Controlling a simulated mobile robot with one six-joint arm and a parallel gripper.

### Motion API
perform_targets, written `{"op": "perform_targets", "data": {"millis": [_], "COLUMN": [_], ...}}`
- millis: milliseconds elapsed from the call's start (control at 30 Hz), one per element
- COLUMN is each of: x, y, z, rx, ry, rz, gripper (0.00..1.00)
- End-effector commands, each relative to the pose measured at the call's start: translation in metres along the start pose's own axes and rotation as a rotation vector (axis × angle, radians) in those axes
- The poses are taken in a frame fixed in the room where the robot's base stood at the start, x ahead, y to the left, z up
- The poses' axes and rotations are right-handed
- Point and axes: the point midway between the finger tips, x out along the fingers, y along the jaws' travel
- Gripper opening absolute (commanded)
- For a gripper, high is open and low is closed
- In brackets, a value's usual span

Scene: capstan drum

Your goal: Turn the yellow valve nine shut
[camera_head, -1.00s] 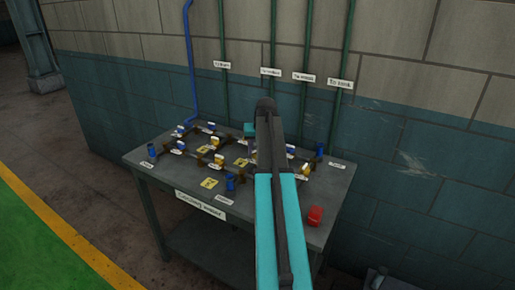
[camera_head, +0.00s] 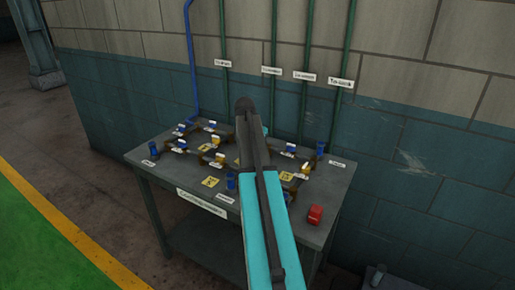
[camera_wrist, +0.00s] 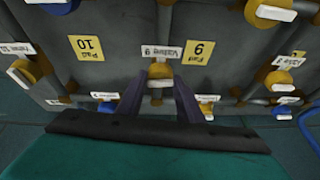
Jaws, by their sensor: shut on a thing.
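In the wrist view the two dark fingers of my gripper (camera_wrist: 168,98) stand on either side of a yellow valve (camera_wrist: 160,71) with a pale handle. They are shut on this handle. An upside-down label beside the valve (camera_wrist: 161,52) seems to read valve 9. A yellow tag reading 9 (camera_wrist: 199,52) lies to its right, and another reading 10 (camera_wrist: 87,47) to its left. In the head view my arm hides the gripper and the held valve.
Other yellow valves with pale handles stand close by, at the right (camera_wrist: 278,80) and left (camera_wrist: 25,72) in the wrist view. The grey table (camera_head: 268,222) carries brown pipework, blue fittings and a red object (camera_head: 315,214). A brick wall with upright pipes stands behind.

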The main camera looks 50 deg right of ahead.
Motion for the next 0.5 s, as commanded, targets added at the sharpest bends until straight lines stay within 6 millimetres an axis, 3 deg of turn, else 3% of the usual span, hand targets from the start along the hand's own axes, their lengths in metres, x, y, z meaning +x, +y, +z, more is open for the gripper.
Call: {"op": "perform_targets", "data": {"millis": [500], "x": [0.0012], "y": [-0.0028], "z": [0.0063], "rx": [0.134], "ry": [-0.001], "rz": [0.056], "gripper": [0.11]}}
